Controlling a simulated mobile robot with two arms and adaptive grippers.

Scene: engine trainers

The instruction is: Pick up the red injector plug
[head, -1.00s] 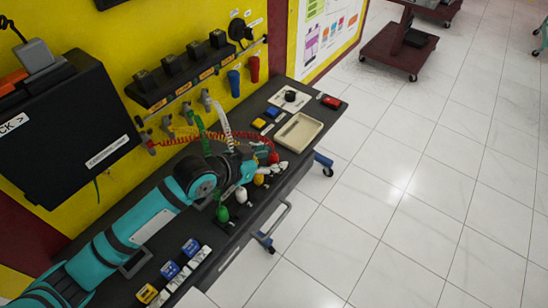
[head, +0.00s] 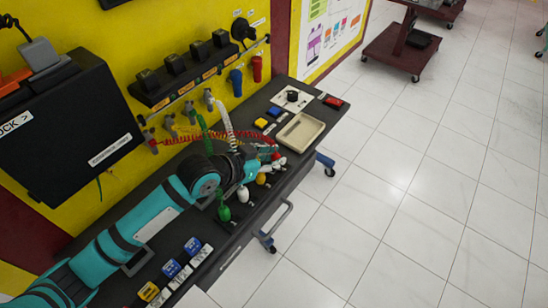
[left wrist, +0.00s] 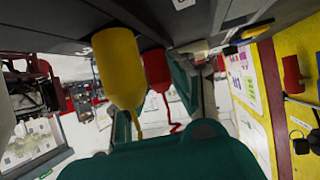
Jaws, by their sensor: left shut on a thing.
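The red injector plug (left wrist: 157,72) shows in the left wrist view between the two teal fingers of my left gripper (left wrist: 160,105), its red cord hanging below it. In the head view only a small red part of the plug (head: 275,156) shows beyond my left gripper (head: 252,166). The gripper is shut on the red plug. The plug is still close to the bench's front row; I cannot tell whether it is clear of its seat. A yellow plug (left wrist: 119,70) is close beside it, also seen in the head view (head: 261,179). My right gripper is out of view.
A white plug (head: 243,194) and a green plug (head: 224,213) stand along the bench's front edge. A beige tray (head: 318,117) lies farther right. Coiled cords run from the wall fittings. Blue and yellow boxes (head: 171,268) sit nearer on the bench.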

